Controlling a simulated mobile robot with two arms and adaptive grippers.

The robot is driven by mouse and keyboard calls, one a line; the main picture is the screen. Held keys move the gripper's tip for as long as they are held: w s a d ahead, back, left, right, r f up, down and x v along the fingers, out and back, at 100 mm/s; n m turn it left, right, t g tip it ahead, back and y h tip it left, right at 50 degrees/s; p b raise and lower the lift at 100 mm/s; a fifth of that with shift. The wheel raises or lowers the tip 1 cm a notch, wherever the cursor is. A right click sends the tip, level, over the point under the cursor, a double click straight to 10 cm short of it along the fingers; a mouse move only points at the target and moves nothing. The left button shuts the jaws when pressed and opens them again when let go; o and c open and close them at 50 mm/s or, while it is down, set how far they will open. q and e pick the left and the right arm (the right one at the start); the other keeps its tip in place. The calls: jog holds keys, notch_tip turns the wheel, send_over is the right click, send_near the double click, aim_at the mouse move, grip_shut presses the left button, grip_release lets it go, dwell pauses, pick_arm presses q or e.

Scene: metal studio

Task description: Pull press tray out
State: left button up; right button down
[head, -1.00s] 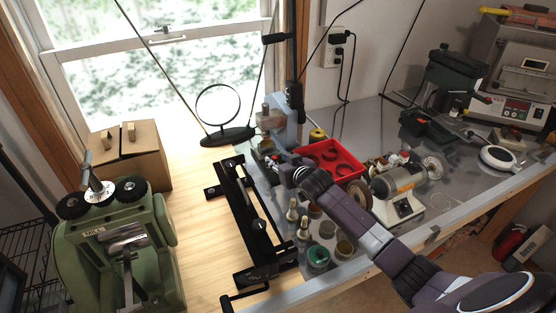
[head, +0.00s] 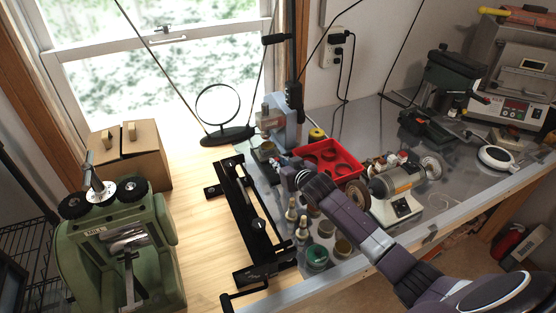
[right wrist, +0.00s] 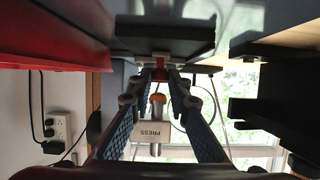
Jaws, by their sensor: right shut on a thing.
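The small grey-blue press (head: 288,122) stands at the back left of the metal bench, beside the window. My right gripper (head: 284,168) is at its front, reached across the bench from the lower right. In the right wrist view my right gripper (right wrist: 160,78) has its fingertips closed together around a small red piece (right wrist: 159,75), likely the press tray's handle. A white label reading PRESS (right wrist: 153,133) shows between the fingers. The tray itself is mostly hidden, so I cannot tell how far out it is. My left gripper is not in view.
A red tray (head: 345,160) with round recesses lies just right of my right gripper. A bench motor (head: 395,185) and small bottles and jars (head: 317,256) are close to my arm. A black metal frame (head: 245,225) lies to the left. A green mill (head: 115,245) stands further left.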

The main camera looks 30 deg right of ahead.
jog(key=v, duration=0.2)
jog(key=shift+s+f, duration=0.1)
jog(key=shift+s, duration=0.3)
jog(key=shift+w+f, duration=0.1)
jog(key=shift+w, duration=0.05)
jog(key=c, duration=2.1)
grip_release()
jog(key=shift+w+f, duration=0.15)
jog(key=shift+w, duration=0.1)
jog(key=shift+o, duration=1.3)
jog(key=shift+w+f, duration=0.1)
jog(key=shift+w, duration=0.05)
jog(key=shift+s, duration=0.35)
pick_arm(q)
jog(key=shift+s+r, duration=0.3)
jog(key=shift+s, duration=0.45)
pick_arm(e)
jog(key=v, duration=1.2)
jog(key=shift+w, duration=0.15)
